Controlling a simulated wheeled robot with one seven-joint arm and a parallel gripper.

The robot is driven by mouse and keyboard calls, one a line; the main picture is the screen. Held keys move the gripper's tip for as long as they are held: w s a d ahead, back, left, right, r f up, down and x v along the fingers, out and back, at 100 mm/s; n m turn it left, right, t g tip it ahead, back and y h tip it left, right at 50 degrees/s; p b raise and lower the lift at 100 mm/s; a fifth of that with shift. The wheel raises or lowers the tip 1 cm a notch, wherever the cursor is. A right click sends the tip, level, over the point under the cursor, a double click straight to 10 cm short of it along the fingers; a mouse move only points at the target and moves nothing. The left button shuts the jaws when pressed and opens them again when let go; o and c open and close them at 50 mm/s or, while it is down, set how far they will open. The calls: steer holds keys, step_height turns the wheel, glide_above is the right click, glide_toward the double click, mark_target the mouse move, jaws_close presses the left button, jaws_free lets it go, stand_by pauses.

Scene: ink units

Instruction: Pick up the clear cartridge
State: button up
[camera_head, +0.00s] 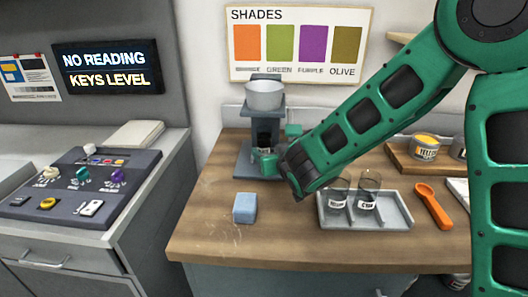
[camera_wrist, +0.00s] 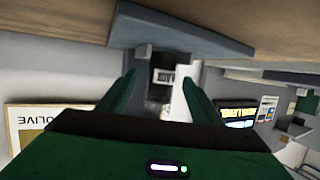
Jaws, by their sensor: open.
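My gripper (camera_head: 279,146) is at the grey stand (camera_head: 244,158) on the wooden counter. Its green fingers are apart, one on each side of the stand's bay in the picture. A dark-looking cartridge with a pale label (camera_head: 265,137) is in that bay, partly hidden by my gripper. In the wrist view the labelled cartridge (camera_wrist: 164,76) shows between my open fingers (camera_wrist: 158,95), slightly beyond them; contact is not visible. Two see-through dark cartridges with white labels (camera_head: 338,190) (camera_head: 368,188) stand in the grey tray. I cannot read which label says clear.
A grey bowl (camera_head: 264,94) sits atop the stand. A blue block (camera_head: 245,208) lies in front. Right of the tray (camera_head: 400,222) are an orange scoop (camera_head: 433,204) and a wooden board with tins (camera_head: 425,147). A control panel (camera_head: 76,186) stands left. The counter's front left is clear.

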mark_target(267, 149)
steer(key=x, duration=0.5)
steer(key=shift+a+r, duration=0.1)
steer(key=c, duration=1.2)
